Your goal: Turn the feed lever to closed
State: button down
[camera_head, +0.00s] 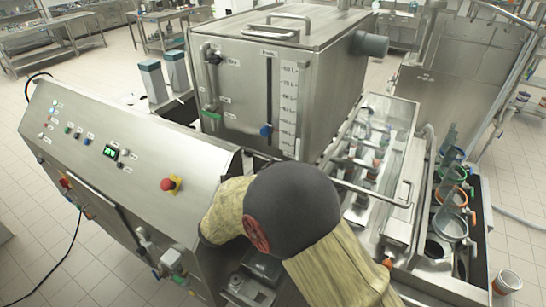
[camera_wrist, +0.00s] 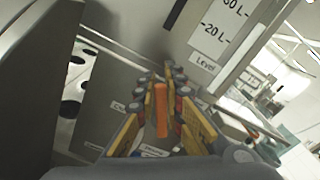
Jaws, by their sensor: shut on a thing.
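In the wrist view an orange lever handle (camera_wrist: 162,108) stands between the two yellow-padded fingers of my gripper (camera_wrist: 163,84). The fingers are closed around it, one on each side. I take it for the feed lever. Small labels show on the steel panel below and left of the fingers, partly covered and too blurred to read fully. The lever's pivot is hidden. In the head view my arm covers the gripper and the lever.
The steel tank (camera_head: 285,75) with its level scale rises behind my arm. A control panel (camera_head: 110,140) with a red emergency button (camera_head: 168,184) is at the left. A rack of cups (camera_head: 452,225) is at the right. A cup (camera_head: 506,283) sits at lower right.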

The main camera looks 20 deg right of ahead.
jog(key=shift+w+a+f+n+p, duration=0.4)
jog(key=shift+f+n+p, duration=0.35)
jog(key=shift+n+p, duration=0.8)
jog(key=shift+w+a+f+n+p, duration=0.4)
jog(key=shift+f+n+p, duration=0.4)
jog(key=shift+n+p, duration=0.7)
jog(key=shift+w+a+f+n+p, duration=0.4)
jog(key=shift+f+n+p, duration=0.35)
jog(key=shift+n+p, duration=0.8)
jog(key=c, duration=1.9)
grip_release()
jog(key=shift+o, duration=0.3)
jog(key=shift+a, duration=0.1)
jog(key=v, duration=1.2)
